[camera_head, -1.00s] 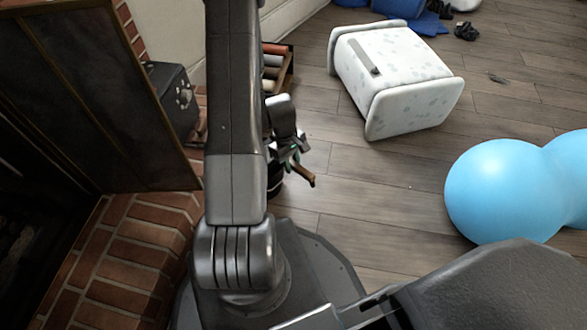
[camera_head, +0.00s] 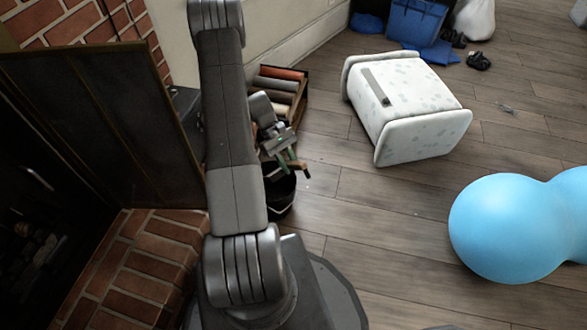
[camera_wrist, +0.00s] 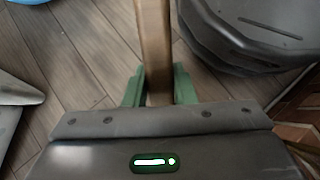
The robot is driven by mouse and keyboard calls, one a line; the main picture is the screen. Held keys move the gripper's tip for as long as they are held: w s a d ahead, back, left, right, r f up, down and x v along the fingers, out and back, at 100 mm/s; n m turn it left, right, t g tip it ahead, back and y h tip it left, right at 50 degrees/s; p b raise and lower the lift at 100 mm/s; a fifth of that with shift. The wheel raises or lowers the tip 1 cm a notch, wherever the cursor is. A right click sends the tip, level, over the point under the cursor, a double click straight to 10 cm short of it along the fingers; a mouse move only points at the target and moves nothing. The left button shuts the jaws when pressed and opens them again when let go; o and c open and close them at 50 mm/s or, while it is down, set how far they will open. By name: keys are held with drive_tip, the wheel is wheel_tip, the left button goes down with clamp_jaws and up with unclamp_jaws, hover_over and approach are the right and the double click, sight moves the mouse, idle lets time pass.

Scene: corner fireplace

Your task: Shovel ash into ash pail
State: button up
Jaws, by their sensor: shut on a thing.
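My gripper (camera_head: 290,165) hangs beside my arm in the head view, above and close to a dark pail. It is shut on a brown wooden handle, which shows between the green fingertips in the wrist view (camera_wrist: 153,50). The handle's tool end is out of sight, so I cannot tell whether it carries ash. The black pail (camera_head: 279,200) stands on the floor, partly hidden by my arm and gripper. The dark firebox at the left holds dim lumps, perhaps logs (camera_head: 38,252); no ash is clearly visible.
A brick hearth (camera_head: 135,265) and a dark fireplace screen (camera_head: 110,125) lie left of my arm. A crate of rolls (camera_head: 297,98) stands behind the gripper. A spotted white stool (camera_head: 410,105) and a blue peanut ball (camera_head: 510,225) stand right. Wood floor between is clear.

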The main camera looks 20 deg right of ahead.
drive_tip(key=shift+w+a+r+g, duration=0.2)
drive_tip(key=shift+w+r+g, duration=0.1)
drive_tip(key=shift+w+r, duration=0.1)
drive_tip(key=shift+w+a+f, duration=0.1)
drive_tip(key=shift+w, duration=0.25)
drive_tip(key=shift+w+a+r+g+h+b, duration=0.3)
drive_tip(key=shift+w+g, duration=0.3)
drive_tip(key=shift+w, duration=0.25)
drive_tip(key=shift+w+a+r+g+h+b, duration=0.25)
drive_tip(key=shift+w+a+r+g+b, duration=0.15)
drive_tip(key=shift+w+g, duration=0.35)
drive_tip(key=shift+w+a+r+g+h+b, duration=0.3)
drive_tip(key=shift+w+g+b, duration=0.15)
drive_tip(key=shift+w, duration=0.5)
